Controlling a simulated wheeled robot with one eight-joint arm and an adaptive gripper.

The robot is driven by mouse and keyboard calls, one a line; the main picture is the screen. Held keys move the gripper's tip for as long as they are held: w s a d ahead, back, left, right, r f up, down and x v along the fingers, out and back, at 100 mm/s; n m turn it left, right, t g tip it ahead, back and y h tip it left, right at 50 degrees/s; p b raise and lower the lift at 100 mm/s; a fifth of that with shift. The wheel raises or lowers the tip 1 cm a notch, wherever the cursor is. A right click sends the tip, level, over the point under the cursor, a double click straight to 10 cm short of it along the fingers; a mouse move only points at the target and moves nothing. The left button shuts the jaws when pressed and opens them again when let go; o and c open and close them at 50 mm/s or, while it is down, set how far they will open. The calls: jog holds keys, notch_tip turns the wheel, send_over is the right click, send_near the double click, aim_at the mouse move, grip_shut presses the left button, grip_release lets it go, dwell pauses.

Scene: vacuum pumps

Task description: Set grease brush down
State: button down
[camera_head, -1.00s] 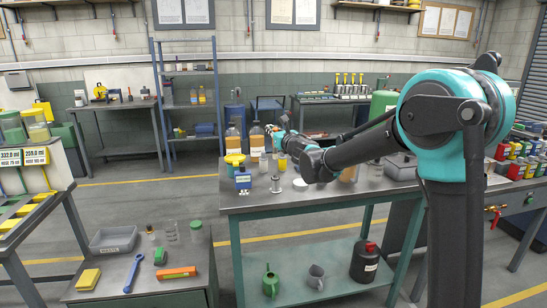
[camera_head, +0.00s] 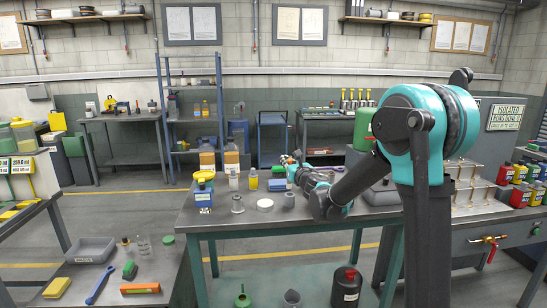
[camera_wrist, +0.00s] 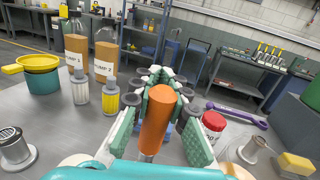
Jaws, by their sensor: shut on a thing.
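My gripper (camera_wrist: 160,88) is shut on the grease brush (camera_wrist: 156,120), whose orange handle shows between the two fingers in the wrist view. The bristle end cannot be made out. In the head view my gripper (camera_head: 292,166) is above the back part of the steel-topped workbench (camera_head: 215,219); the brush is not clear there. The bench top also fills the wrist view (camera_wrist: 60,150). Whether the brush touches the bench top cannot be told.
Two brown-labelled bottles (camera_wrist: 76,58) and small jars (camera_wrist: 110,97) stand left of my gripper. A red-lidded jar (camera_wrist: 213,122), a purple wrench (camera_wrist: 238,115) and a metal spool (camera_wrist: 250,150) are right. A yellow-topped pot (camera_head: 203,186) stands left. Bare bench lies in front.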

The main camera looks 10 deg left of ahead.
jog(key=shift+d+f, duration=0.1)
jog(key=shift+d, duration=0.15)
notch_tip(320, 180, down, 6)
jog(key=shift+f, duration=0.25)
dwell(0.6)
jog(key=shift+f, duration=0.2)
dwell(0.5)
jog(key=c, duration=1.4)
grip_release()
jog(key=v, duration=1.2)
